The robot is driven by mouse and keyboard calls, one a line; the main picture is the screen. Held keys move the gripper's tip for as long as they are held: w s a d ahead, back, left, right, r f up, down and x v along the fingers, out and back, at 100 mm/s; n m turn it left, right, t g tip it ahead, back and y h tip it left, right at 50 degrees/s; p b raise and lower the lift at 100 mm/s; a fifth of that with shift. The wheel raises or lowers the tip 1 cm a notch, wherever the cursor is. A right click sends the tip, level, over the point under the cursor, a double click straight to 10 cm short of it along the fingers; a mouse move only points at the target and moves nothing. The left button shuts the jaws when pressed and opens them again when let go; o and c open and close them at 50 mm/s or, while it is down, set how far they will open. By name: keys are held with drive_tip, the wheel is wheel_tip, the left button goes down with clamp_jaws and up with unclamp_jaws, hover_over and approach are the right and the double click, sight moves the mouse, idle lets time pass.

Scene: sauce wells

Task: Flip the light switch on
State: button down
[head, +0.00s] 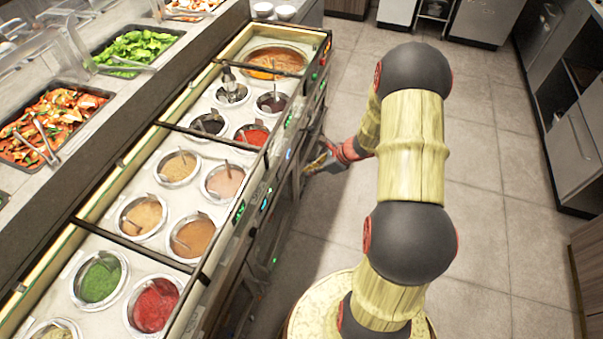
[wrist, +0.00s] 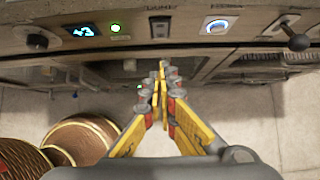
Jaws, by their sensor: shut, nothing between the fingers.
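My gripper (wrist: 161,74) is shut and empty, its yellow-and-red fingers meeting just below the control panel (wrist: 187,30) in the wrist view. In the head view the gripper (head: 318,164) is low beside the counter front. A dark lever-like knob (wrist: 293,36) stands out at the far right. The labels are too blurred to read, so I cannot tell which control is the light switch. The fingertips appear apart from the controls.
The panel also has a round knob (wrist: 37,40), a blue display (wrist: 83,31) and a green light (wrist: 115,28) at the left. The sauce counter (head: 118,252) holds several filled wells. Open tiled floor (head: 480,215) lies to the right.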

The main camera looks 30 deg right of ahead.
drive_tip(key=shift+v, duration=1.05)
